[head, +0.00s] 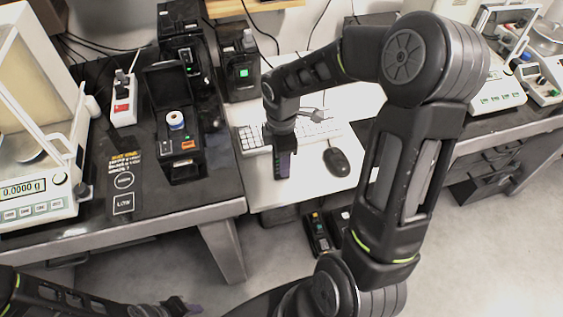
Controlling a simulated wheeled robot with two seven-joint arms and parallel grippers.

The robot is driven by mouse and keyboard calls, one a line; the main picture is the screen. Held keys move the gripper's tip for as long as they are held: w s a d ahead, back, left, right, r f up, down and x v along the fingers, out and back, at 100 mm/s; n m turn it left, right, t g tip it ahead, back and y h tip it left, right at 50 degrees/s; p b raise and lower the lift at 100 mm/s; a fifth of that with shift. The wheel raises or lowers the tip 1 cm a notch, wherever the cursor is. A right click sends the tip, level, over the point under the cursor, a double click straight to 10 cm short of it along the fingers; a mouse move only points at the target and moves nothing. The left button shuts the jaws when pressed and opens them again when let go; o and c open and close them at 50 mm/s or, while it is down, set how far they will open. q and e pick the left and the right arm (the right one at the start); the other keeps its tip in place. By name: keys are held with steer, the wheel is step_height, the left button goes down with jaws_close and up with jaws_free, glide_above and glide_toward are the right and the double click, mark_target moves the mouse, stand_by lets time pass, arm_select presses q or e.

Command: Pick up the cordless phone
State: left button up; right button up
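I cannot pick out the cordless phone with certainty in the head view. My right gripper (283,174) points down over the white desk, in front of the keyboard and left of the mouse. Its dark fingers with purple pads are seen edge-on, so I cannot tell whether they are apart or hold something. My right arm hides part of the desk behind it. My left gripper (184,308) is low at the bottom edge, over the floor and away from the tables. Its opening is not clear.
A balance (38,208), a white power strip (123,104) and black devices (181,149) crowd the left table. Another balance (494,92) stands right. Small black units (320,236) sit below the desk.

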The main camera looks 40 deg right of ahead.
stand_by(0.3)
jaws_close()
stand_by(0.4)
